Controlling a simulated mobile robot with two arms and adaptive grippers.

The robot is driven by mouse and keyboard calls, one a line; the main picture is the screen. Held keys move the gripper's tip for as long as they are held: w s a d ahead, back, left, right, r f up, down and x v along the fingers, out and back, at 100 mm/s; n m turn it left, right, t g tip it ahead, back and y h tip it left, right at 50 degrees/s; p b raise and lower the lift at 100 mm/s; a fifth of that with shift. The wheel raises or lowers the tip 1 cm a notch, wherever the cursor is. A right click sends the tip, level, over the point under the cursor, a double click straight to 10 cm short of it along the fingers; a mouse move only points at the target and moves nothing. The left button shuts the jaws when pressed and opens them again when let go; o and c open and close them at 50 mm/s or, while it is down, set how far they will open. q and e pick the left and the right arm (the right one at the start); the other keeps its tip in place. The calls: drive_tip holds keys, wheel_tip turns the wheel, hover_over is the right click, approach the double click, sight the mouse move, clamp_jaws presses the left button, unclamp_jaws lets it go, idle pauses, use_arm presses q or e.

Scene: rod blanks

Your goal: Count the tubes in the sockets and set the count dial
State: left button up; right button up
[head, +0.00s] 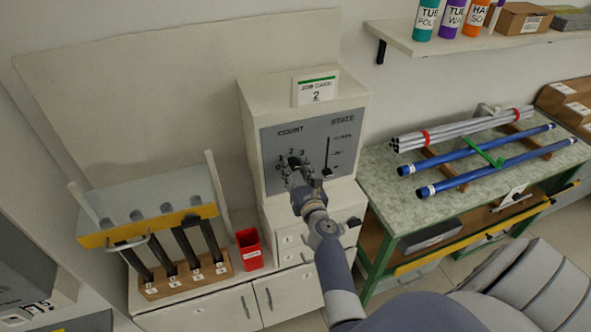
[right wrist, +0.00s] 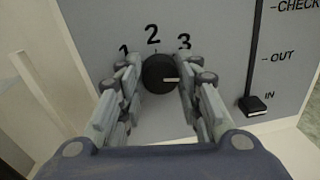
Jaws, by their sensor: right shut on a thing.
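The count dial (right wrist: 158,74) is a round black knob on a grey panel (head: 350,130), under the numerals 1, 2 and 3. Its white mark points right in the right wrist view, below the 3. My right gripper (head: 297,170) is shut on the dial, one finger on each side; it also shows in the right wrist view (right wrist: 160,80). Several dark tubes (head: 190,243) stand in labelled sockets of a wooden block (head: 190,280) at the left. Their upper ends pass behind a yellow-edged guard (head: 150,225). My left gripper is out of view.
The state slider knob (right wrist: 255,104) sits near IN, right of the dial. A job card (head: 316,91) showing 2 tops the panel housing. A red bin (head: 249,250) stands beside the block. A green-topped bench (head: 400,205) at right carries grey and blue tubes.

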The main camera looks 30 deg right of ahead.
drive_tip(key=o, duration=1.1)
drive_tip(key=shift+c, duration=0.2)
